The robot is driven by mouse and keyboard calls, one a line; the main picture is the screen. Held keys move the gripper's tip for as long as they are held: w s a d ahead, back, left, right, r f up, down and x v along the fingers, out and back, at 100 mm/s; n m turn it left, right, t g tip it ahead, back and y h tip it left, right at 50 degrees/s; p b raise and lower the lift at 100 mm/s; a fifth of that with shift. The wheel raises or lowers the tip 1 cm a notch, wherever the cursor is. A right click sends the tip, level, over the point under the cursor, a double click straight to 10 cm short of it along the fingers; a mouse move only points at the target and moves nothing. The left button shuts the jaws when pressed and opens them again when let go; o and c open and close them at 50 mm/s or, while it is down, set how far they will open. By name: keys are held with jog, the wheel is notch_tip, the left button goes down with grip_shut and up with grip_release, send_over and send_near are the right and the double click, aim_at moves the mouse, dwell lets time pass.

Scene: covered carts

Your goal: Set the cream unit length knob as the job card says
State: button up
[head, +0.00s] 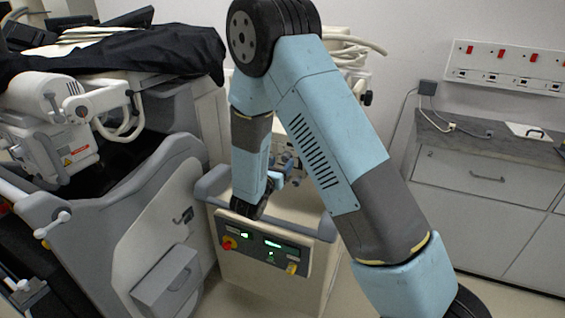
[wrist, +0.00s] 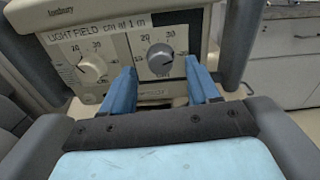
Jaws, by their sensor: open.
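In the wrist view a cream panel (wrist: 115,38) carries the label "LIGHT FIELD cm at 1 m". It has a pale round knob (wrist: 92,69) at left and a darker grey round knob (wrist: 160,58) at right, each with a numbered scale. Which is the length knob, and their exact settings, I cannot read. My gripper (wrist: 163,82) is open, its two blue fingers pointing at the panel. The fingers lie either side of the right knob's lower area in the picture; contact cannot be told. In the head view the gripper end is mostly hidden by my arm. No readable job card shows.
A cream cart (head: 265,275) with a control panel (head: 265,248) stands below my arm. A counter (head: 490,150) at right holds a white flat item (head: 524,130) with a dark fitting.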

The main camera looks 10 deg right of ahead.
aim_at(286, 158)
jog(key=shift+x, duration=1.15)
